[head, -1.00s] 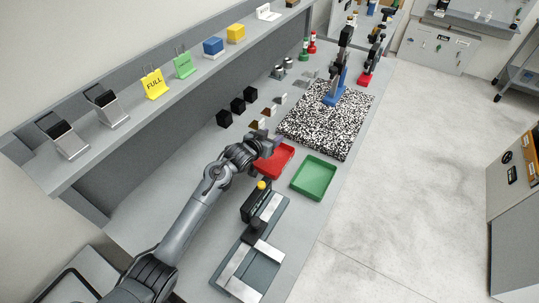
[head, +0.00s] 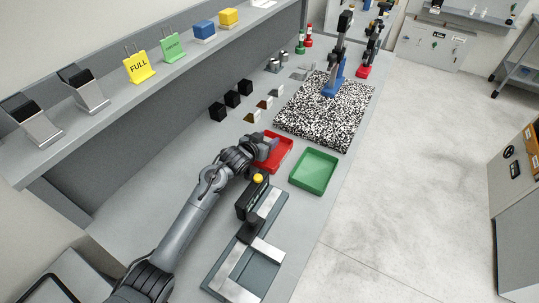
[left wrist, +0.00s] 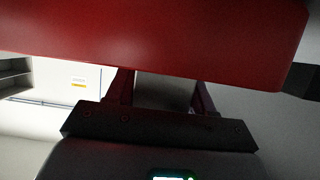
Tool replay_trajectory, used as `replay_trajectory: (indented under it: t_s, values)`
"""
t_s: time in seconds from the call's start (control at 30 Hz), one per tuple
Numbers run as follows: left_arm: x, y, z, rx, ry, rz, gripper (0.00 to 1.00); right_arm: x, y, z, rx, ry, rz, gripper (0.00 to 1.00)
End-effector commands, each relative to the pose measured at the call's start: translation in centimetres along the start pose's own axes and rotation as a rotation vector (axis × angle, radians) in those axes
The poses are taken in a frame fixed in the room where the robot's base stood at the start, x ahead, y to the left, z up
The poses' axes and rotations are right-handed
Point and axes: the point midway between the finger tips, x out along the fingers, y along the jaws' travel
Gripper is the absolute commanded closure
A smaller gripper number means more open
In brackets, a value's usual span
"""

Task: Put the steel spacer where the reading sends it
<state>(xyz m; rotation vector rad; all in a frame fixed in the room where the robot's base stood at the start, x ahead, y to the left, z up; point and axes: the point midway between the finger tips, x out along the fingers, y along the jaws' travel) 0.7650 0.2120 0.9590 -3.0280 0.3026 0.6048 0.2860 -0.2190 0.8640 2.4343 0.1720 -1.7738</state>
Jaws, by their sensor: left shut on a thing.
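My left gripper (head: 264,148) is at the left part of the red tray (head: 285,151), its fingertips low at the tray. In the left wrist view its two fingers (left wrist: 162,92) stand apart with a grey piece (left wrist: 163,95) between them, which looks like the steel spacer; most of it is hidden. The red tray wall (left wrist: 160,35) covers the fingertips there. A green tray (head: 314,171) lies to the right of the red one. A black gauge block with a yellow knob (head: 258,179) stands on a flat fixture with silver bars (head: 232,290). My right gripper is not in view.
A speckled mat (head: 310,125) carries a blue-and-black stand (head: 334,80). Several black blocks (head: 232,98) and small pieces lie left of it. A shelf above holds a yellow FULL sign (head: 139,67), a green sign (head: 172,47) and blue and yellow boxes. Clear bench lies left of my arm.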

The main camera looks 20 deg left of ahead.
Motion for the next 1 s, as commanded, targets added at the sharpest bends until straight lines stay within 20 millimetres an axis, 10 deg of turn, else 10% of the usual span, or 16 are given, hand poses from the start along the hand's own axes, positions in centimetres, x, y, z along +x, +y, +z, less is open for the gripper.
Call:
replay_trajectory:
  t_s: [0.33, 0.37, 0.53, 1.0]
  values:
    - [0.0, 0.0, -0.1, 0.000, 0.006, 0.000, 1.00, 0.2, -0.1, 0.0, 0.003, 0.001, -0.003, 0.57]
    - [0.0, 0.0, -0.1, 0.000, 0.006, 0.000, 0.43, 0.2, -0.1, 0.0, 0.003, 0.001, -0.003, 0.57]
    - [0.1, 0.0, 0.0, 0.000, 0.004, 0.000, 0.18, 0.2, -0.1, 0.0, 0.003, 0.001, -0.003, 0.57]
    - [-1.4, 0.0, 0.3, -0.001, -0.002, 0.000, 0.18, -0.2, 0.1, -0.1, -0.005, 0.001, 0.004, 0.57]
